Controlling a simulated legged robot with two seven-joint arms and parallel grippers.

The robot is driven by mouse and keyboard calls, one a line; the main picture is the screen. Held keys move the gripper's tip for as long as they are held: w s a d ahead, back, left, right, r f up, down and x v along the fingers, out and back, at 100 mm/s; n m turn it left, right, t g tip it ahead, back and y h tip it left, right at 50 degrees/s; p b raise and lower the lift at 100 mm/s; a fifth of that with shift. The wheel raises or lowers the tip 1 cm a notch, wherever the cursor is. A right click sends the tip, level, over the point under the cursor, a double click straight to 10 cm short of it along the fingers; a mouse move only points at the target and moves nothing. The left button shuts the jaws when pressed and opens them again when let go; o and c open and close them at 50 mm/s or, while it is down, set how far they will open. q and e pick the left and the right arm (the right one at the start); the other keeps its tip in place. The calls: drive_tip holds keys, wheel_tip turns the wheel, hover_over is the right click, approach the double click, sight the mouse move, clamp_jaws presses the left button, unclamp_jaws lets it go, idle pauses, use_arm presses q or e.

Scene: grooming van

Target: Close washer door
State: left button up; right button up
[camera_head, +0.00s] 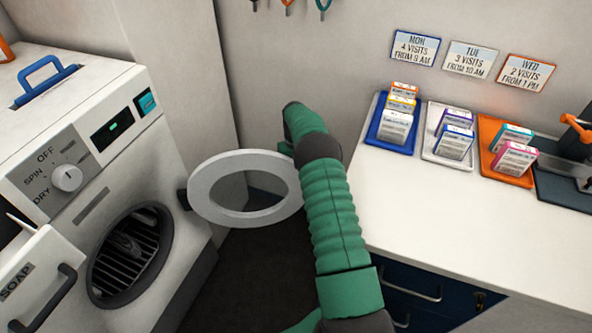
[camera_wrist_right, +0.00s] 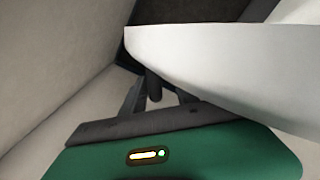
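The washer (camera_head: 105,150) stands at the left in the head view. Its door (camera_head: 202,193), a white ring with an open centre, stands swung out to the right of the dark round drum opening (camera_head: 130,255). My right arm reaches up past the door's right side. Its gripper is hidden in the head view, beyond the wrist near the door's far right rim. In the right wrist view my right gripper (camera_wrist_right: 155,95) is beside a large white curved surface, apparently the door (camera_wrist_right: 230,70). Its dark fingers are partly hidden, so their opening is unclear. My left gripper is out of view.
A soap drawer (camera_head: 40,280) sticks out at the washer's lower left. A white counter (camera_head: 430,200) with blue, white and orange trays of boxes stands at the right, close to my right arm. Dark floor (camera_head: 245,275) shows between washer and counter.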

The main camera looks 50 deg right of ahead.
drive_tip(key=shift+s+d+f, duration=0.1)
drive_tip(key=shift+d+f, duration=0.25)
drive_tip(key=shift+d, duration=0.15)
drive_tip(key=c, duration=0.8)
drive_tip(key=shift+a+r, duration=0.2)
drive_tip(key=shift+a, duration=0.05)
drive_tip(key=shift+d, duration=0.2)
